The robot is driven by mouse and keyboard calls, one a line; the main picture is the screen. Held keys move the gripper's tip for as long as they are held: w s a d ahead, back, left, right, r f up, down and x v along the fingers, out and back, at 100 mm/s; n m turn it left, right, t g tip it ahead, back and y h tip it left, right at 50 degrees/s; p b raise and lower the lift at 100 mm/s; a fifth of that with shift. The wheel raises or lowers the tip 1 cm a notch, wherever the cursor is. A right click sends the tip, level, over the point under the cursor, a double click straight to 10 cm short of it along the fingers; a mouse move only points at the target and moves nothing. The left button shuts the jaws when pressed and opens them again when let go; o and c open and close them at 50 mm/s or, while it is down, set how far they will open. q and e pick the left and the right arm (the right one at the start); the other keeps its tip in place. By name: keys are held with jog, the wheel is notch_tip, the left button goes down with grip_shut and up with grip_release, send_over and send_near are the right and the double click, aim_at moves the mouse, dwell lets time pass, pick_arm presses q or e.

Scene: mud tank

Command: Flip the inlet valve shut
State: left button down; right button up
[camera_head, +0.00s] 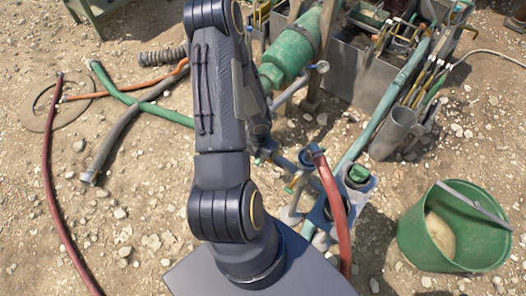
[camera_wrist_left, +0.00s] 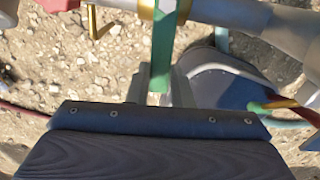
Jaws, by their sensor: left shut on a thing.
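In the left wrist view, a flat green lever (camera_wrist_left: 162,50) runs down from a brass-coloured fitting (camera_wrist_left: 148,9) on a grey pipe (camera_wrist_left: 245,14). I take this lever to be the inlet valve's handle. My left gripper (camera_wrist_left: 160,92) is shut on its lower end, with a finger on each side. In the head view, my left arm covers much of the pipework, and the gripper and lever cannot be made out clearly there. My right gripper is in neither view.
A red hose (camera_head: 331,198) rises beside blue pipework (camera_head: 289,159). A green bucket (camera_head: 425,236) stands at the right. Green (camera_head: 157,114), grey (camera_head: 120,138) and dark red (camera_head: 48,180) hoses lie on stony ground at the left. A grey tank (camera_head: 353,72) stands behind.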

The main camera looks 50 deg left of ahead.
aim_at(259, 156)
pick_arm(q)
jog(key=shift+a+m+p, duration=0.35)
jog(key=shift+m+p, duration=0.1)
jog(key=shift+m, duration=0.05)
jog(key=c, duration=1.3)
grip_release()
notch_tip(259, 156, up, 8)
jog(key=p, duration=0.4)
jog(key=shift+f, duration=0.1)
